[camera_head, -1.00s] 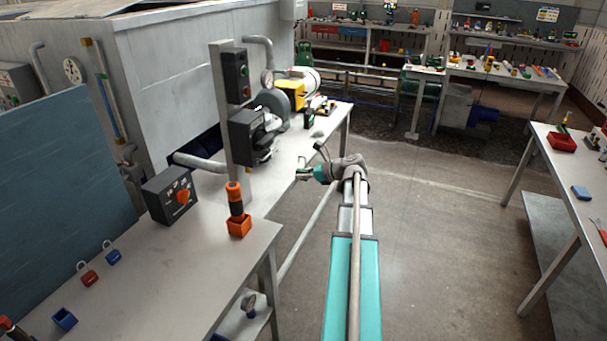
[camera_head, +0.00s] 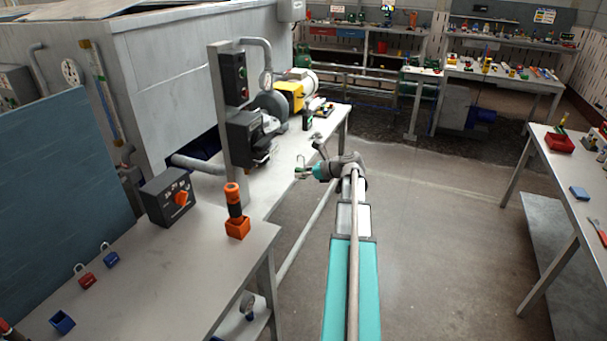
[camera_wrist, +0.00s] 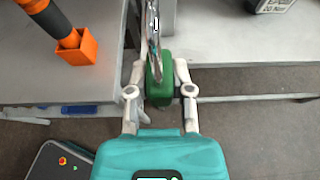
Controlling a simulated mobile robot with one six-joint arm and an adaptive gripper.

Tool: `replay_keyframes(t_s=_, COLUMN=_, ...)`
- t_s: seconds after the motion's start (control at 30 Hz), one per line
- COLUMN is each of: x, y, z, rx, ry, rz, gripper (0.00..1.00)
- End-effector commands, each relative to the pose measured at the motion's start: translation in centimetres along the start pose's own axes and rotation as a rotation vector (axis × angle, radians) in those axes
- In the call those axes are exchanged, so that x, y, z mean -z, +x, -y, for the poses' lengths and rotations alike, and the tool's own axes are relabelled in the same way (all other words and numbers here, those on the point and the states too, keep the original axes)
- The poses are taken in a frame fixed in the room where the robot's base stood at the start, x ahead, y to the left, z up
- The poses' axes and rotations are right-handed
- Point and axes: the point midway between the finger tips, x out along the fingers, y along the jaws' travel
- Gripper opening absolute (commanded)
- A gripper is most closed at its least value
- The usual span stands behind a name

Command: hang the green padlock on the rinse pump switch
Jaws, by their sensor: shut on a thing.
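The green padlock (camera_wrist: 158,88) is between the two fingers of my gripper (camera_wrist: 160,78) in the wrist view. Its shiny shackle points up and away from the palm. In the head view my gripper (camera_head: 304,170) is shut on it, beside the bench edge and to the right of the switch post. A dark switch box (camera_head: 244,138) with a black rotary handle is on the post. A grey box with an orange knob (camera_head: 181,199) stands on the near bench. I cannot read which one is the rinse pump switch. The padlock is apart from both.
An orange-and-black tool in an orange holder (camera_head: 237,229) stands on the near bench, also in the wrist view (camera_wrist: 76,52). A red padlock (camera_head: 86,281) and a blue padlock (camera_head: 111,259) lie left. A push-button box (camera_head: 235,79) is above the rotary switch. Floor to the right is clear.

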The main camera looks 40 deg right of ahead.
Motion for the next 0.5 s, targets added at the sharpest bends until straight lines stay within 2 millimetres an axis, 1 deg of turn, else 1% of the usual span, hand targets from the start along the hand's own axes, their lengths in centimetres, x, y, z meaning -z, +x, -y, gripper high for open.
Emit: replay_keyframes(t_s=0.5, x=-1.4, y=3.4, z=0.0, rx=-0.002, ry=-0.001, rz=0.000, gripper=0.00)
